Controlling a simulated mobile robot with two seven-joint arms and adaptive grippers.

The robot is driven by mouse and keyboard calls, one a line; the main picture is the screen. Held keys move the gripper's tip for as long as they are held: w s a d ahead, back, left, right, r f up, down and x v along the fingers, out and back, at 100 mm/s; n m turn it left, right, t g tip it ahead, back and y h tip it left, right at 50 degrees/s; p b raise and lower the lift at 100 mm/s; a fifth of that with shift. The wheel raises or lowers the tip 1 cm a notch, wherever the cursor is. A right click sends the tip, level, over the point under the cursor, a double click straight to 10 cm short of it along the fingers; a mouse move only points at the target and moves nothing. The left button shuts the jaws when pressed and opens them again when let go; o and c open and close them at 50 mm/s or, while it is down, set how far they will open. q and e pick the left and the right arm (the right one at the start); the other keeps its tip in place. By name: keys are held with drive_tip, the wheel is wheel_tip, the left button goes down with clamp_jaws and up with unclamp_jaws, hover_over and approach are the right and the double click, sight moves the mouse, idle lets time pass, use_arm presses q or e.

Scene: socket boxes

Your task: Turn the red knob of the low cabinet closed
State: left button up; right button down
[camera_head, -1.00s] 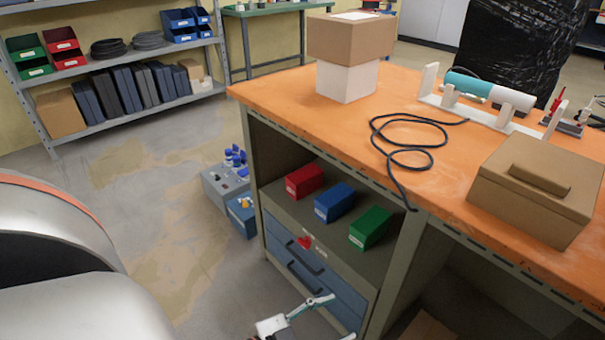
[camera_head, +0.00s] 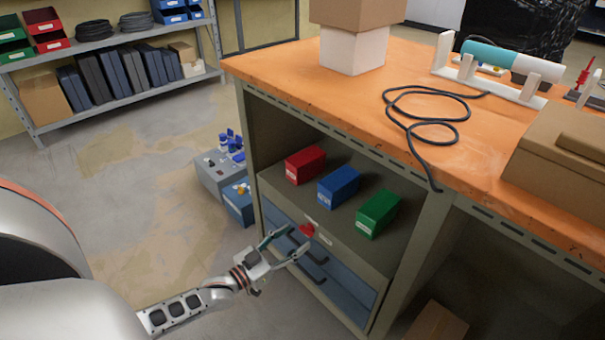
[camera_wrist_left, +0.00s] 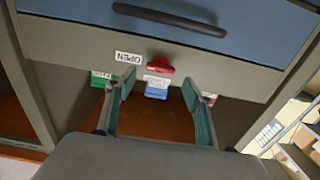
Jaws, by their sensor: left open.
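The red knob (camera_head: 306,230) sits on the upper front of the low cabinet (camera_head: 372,256), above the blue drawers. My left gripper (camera_head: 290,240) is open and empty just in front of the cabinet, close to the knob. In the left wrist view, which is upside down, the red knob (camera_wrist_left: 160,67) lies just beyond and between the two fingertips (camera_wrist_left: 159,88). A white label reading OPEN (camera_wrist_left: 128,57) is beside it. Whether a finger touches the knob cannot be told. My right gripper is not in view.
Red (camera_head: 305,165), blue (camera_head: 338,187) and green (camera_head: 378,213) bins stand on the shelf above the knob. Black drawer handles (camera_head: 312,268) project below it. The orange bench top (camera_head: 300,88) overhangs the shelf. Grey and blue boxes (camera_head: 221,172) stand on the floor at left.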

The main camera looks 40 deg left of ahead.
sight(304, 232)
use_arm(q)
drive_tip(key=shift+w+d+f, duration=0.1)
drive_tip(key=shift+w+f, duration=0.05)
drive_tip(key=shift+w, duration=0.45)
drive_tip(key=shift+w+d+f, duration=0.1)
drive_tip(key=shift+w, duration=0.5)
drive_tip(key=shift+w+r+b, duration=0.2)
drive_tip(key=shift+w+b, duration=0.15)
drive_tip(key=shift+w, duration=0.35)
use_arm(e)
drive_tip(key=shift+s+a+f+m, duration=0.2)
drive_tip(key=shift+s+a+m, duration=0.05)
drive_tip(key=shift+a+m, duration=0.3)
use_arm(q)
drive_tip(key=c, duration=1.1)
